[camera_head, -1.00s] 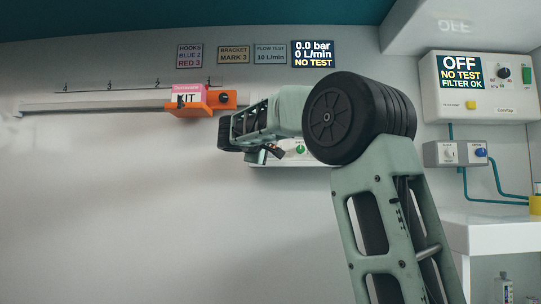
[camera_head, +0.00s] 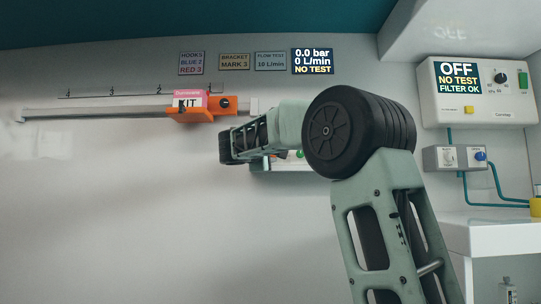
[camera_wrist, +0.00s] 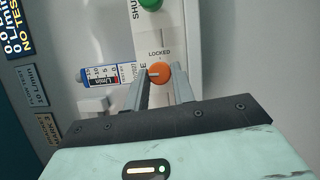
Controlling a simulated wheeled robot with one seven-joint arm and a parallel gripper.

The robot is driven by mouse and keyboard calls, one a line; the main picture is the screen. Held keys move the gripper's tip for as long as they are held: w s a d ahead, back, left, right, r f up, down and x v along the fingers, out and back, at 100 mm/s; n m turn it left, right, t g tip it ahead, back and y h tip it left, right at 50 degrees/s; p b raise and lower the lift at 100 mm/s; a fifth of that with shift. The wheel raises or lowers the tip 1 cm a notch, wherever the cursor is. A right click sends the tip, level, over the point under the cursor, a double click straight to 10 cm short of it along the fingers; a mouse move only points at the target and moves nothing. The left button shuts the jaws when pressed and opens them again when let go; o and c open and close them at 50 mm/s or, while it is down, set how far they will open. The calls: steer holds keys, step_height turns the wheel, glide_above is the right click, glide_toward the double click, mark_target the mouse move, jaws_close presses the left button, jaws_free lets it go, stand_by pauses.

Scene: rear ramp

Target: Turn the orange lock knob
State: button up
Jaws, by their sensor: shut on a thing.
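The orange lock knob (camera_wrist: 161,73) is in the wrist view, on a white panel (camera_wrist: 187,38) by the word "LOCKED". A short pale mark on the knob runs sideways, toward the left in the picture. My gripper (camera_wrist: 161,82) has one finger on each side of the knob and is shut on it. In the head view my forearm and wrist hide most of the knob's panel; a strip of the panel (camera_head: 283,168) shows below the wrist.
A green knob (camera_wrist: 151,4) sits above the orange one. A blue-and-white flow gauge (camera_wrist: 106,77) is left of it. A display (camera_head: 312,61) reads NO TEST.

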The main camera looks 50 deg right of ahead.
steer(key=o, duration=1)
steer(key=p+v, duration=0.3)
steer(key=v, duration=1.4)
steer(key=shift+a, duration=0.25)
steer(key=shift+f, duration=0.1)
